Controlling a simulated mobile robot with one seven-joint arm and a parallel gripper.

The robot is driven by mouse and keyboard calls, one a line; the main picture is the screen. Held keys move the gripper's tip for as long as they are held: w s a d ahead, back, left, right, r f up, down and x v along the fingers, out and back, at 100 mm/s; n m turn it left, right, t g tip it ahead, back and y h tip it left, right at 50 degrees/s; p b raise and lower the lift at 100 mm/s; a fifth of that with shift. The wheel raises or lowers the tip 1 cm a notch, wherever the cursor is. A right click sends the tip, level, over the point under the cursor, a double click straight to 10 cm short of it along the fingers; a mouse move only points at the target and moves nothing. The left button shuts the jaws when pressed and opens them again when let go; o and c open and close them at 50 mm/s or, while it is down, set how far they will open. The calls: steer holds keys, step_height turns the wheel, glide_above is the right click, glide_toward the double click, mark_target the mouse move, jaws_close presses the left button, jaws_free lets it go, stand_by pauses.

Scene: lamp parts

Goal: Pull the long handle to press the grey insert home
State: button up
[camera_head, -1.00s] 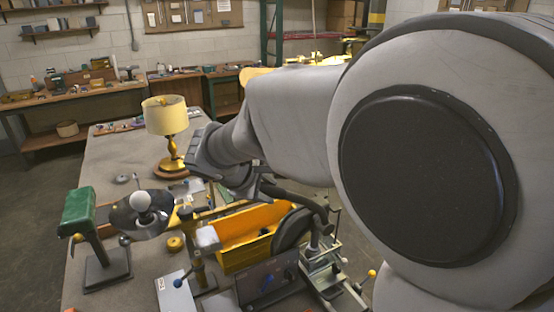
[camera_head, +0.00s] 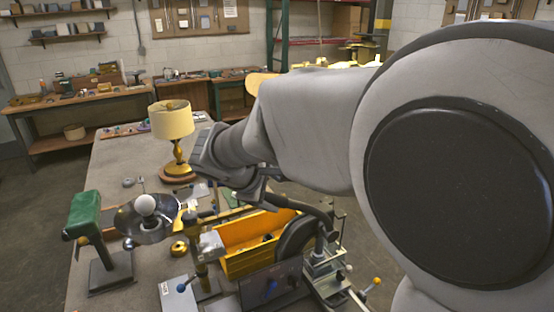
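My arm reaches in from the right, and its dark wrist is above the far side of the yellow bin. My gripper's fingertips are hidden behind the wrist and cannot be made out. A dark curved bar (camera_head: 300,207) runs right from below the wrist toward a metal fixture (camera_head: 322,262); I cannot tell whether it is the long handle or whether my gripper holds it.
A yellow bin (camera_head: 245,262) stands in front of my wrist, with a dark panel (camera_head: 272,284) before it. A brass lamp with a cream shade (camera_head: 172,121) stands farther back. A green-padded stand (camera_head: 85,216) and a bulb over a dark dish (camera_head: 147,228) are left.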

steer(key=b+v, duration=0.1)
steer(key=v, duration=1.5)
steer(key=shift+s+r+b, duration=0.2)
steer(key=shift+r+b, duration=0.1)
steer(key=shift+r, duration=0.05)
steer(key=s+d+f+m+y+b, duration=0.1)
steer(key=s+d+f+m, duration=0.3)
steer(key=d, duration=0.4)
steer(key=s+d+f+m+g+y+b, duration=0.1)
steer(key=s+d+f+m, duration=0.4)
steer(key=d, duration=0.3)
steer(key=s+d+f+m+g+y, duration=0.1)
steer(key=s+d+f+m, duration=0.3)
steer(key=d, duration=0.4)
steer(key=shift+s+f+m+y+b, duration=0.3)
steer(key=shift+f+m+y+b, duration=0.15)
steer(key=shift+f+m, duration=0.55)
steer(key=shift+r, duration=0.1)
